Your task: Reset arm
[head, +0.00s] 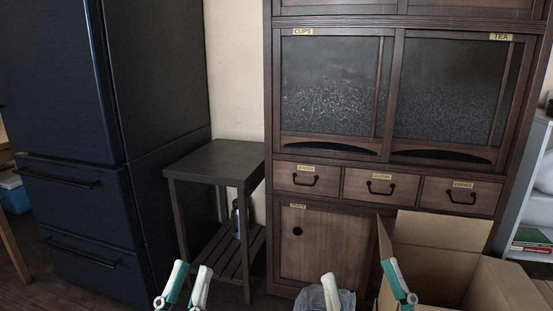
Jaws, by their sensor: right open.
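My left gripper (187,283) is at the bottom of the head view, left of centre. Its two white and teal fingers stand a little apart, with nothing seen between the tips. My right gripper (363,284) is at the bottom, right of centre. Its fingers are wide apart and appear empty. The right finger overlaps the open cardboard box (433,261). Both arms are mostly below the picture edge.
A dark wooden cabinet (334,246) with labelled drawers and sliding doors stands ahead. A small dark side table (215,160) holds a bottle (238,218) on its lower shelf. A dark blue fridge (60,90) is at left.

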